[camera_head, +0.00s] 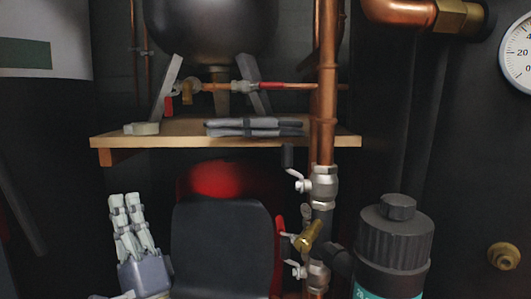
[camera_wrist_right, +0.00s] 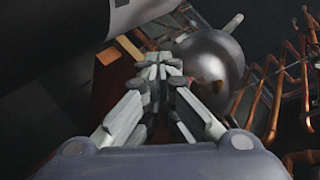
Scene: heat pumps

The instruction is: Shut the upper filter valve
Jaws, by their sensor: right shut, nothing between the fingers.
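The upper filter valve (camera_head: 325,183) is a silver fitting on the vertical copper pipe, just below the shelf. A pale bracket and a dark lever grip (camera_head: 288,157) stand up on its left side. A lower valve (camera_head: 318,275) sits further down the pipe, with a brass filter piece (camera_head: 308,237) between them. My right gripper (camera_head: 126,203) is at the lower left, pointing up, well left of the valve and touching nothing. In the right wrist view its fingers (camera_wrist_right: 160,68) meet, shut and empty. The valve cannot be made out there. My left gripper does not show.
A wooden shelf (camera_head: 170,142) holding dark folded items (camera_head: 254,127) crosses above the gripper. A dark rounded vessel (camera_head: 210,30) is above it. A dark grey panel (camera_head: 222,245) stands between gripper and pipe. A black-capped canister (camera_head: 396,235) stands right of the pipe.

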